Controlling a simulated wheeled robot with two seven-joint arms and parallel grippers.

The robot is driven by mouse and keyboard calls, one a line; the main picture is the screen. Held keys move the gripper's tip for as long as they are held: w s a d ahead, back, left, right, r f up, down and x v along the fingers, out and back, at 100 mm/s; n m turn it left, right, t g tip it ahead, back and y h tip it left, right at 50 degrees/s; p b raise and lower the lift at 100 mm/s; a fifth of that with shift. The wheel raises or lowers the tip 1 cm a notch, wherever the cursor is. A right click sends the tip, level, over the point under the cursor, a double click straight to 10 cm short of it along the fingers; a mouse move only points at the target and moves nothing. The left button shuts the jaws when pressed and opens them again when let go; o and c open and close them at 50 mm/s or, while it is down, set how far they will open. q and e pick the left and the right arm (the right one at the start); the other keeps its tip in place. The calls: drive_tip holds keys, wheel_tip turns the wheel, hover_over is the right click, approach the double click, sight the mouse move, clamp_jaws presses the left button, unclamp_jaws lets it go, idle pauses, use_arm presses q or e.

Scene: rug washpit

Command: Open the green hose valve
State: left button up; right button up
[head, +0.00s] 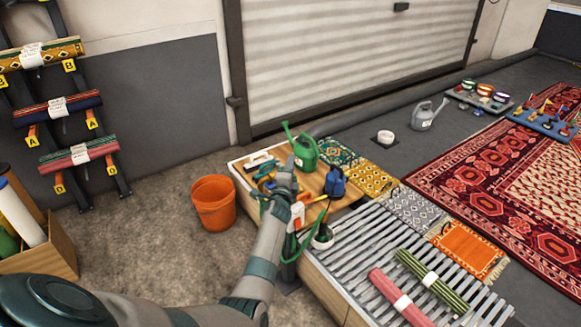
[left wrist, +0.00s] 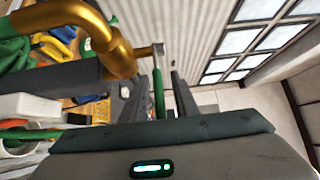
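In the left wrist view, a brass tap (left wrist: 112,45) comes in from the upper left. A slim green valve handle (left wrist: 158,92) hangs from its metal stem. My left gripper (left wrist: 162,82) has one dark finger on each side of the handle, with a narrow gap visible, so it looks open around it. In the head view, my left gripper (head: 285,178) is over the wooden bench end and hides the tap and handle. A green hose (head: 288,246) hangs below it. My right gripper is not in view.
A green watering can (head: 304,150) and a blue container (head: 335,183) stand close to my left gripper. An orange bucket (head: 213,203) stands on the floor left of the bench. Rolled rugs (head: 430,281) lie on the slatted rack (head: 350,258). Floor is clear left of the bucket.

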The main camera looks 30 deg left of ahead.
use_arm(q)
clamp_jaws()
idle(1.4)
